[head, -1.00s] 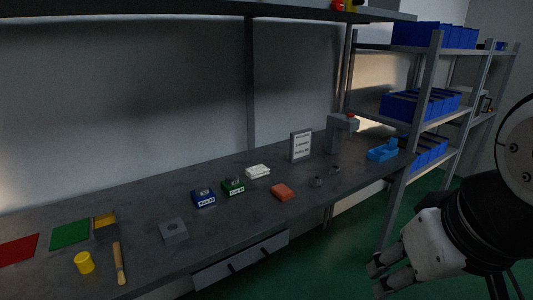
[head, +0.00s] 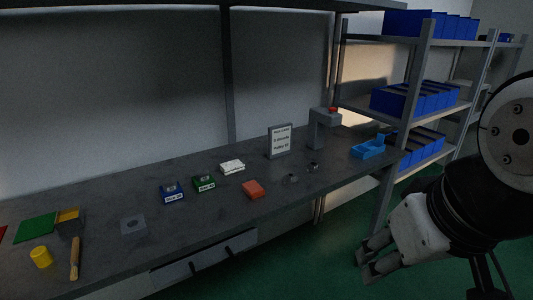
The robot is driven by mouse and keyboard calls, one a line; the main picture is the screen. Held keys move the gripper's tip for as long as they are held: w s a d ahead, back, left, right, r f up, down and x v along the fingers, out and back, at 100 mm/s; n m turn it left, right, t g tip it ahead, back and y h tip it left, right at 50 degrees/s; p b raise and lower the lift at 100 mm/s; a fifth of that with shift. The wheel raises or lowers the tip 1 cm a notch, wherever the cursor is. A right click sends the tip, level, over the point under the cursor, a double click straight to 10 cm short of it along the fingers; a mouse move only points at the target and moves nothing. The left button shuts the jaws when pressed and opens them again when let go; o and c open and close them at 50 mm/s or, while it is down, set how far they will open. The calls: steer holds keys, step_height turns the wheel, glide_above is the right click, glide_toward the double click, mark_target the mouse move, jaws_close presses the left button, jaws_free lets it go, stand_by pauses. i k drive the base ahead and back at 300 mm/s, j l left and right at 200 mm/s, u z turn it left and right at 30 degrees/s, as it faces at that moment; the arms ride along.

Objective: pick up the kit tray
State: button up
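A light blue open tray (head: 368,150), which I take to be the kit tray, sits on the right end of the dark workbench (head: 200,235), near its edge. It looks upright, with a raised part at its right side; I cannot make out its contents. My gripper (head: 364,262) hangs at the lower right, in front of the bench and apart from the tray. Its two fingers are spread with a gap between them, and nothing shows in it.
A grey press (head: 322,128) with a red top and a printed sign (head: 280,141) stand left of the tray. A shelf rack (head: 412,100) with blue bins stands right.

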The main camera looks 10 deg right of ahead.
mark_target(364, 151)
steer(key=i+l+u, duration=0.2)
steer(key=l, duration=0.45)
steer(key=l+u, duration=0.15)
steer(key=l, duration=0.45)
